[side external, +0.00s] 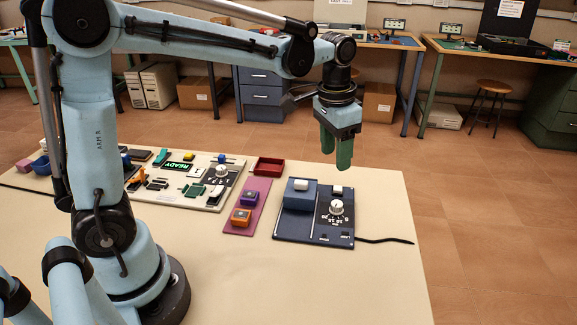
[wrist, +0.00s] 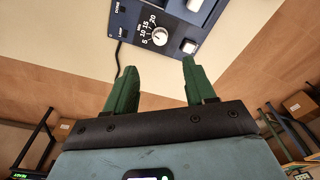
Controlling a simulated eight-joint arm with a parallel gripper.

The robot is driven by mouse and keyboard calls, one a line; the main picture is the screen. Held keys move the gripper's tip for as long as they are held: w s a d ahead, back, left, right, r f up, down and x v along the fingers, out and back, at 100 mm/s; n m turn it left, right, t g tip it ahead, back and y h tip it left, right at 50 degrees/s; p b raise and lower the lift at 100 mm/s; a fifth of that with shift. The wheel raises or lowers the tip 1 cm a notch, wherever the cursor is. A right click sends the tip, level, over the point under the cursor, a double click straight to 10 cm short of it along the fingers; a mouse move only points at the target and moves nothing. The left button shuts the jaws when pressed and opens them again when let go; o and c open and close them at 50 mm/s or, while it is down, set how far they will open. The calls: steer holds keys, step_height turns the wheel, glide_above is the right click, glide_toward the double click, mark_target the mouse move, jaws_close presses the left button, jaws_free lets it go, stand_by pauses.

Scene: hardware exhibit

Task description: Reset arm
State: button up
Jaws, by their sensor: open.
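My light-blue arm rises from its base on the left of the table in the side external view. My gripper (side external: 336,150) hangs at the arm's end, pointing down above the table's far right part. Its two green fingers (wrist: 157,90) stand apart in the wrist view, with nothing between them. A dark blue panel (side external: 290,225) lies on the table below and to the left of the gripper, apart from it. The panel bears a white dial (side external: 336,208) and a blue block with a white button (side external: 301,185). The dial also shows in the wrist view (wrist: 160,36).
A black cable (side external: 385,240) runs right. The table's front right is bare.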

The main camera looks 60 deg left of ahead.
steer(key=s+a+f+n+t, duration=0.1)
steer(key=s+t, duration=0.5)
steer(key=s, duration=0.6)
steer(key=shift+a+f+n, duration=0.15)
steer(key=shift+a+n, duration=0.05)
steer(key=shift+n, duration=0.6)
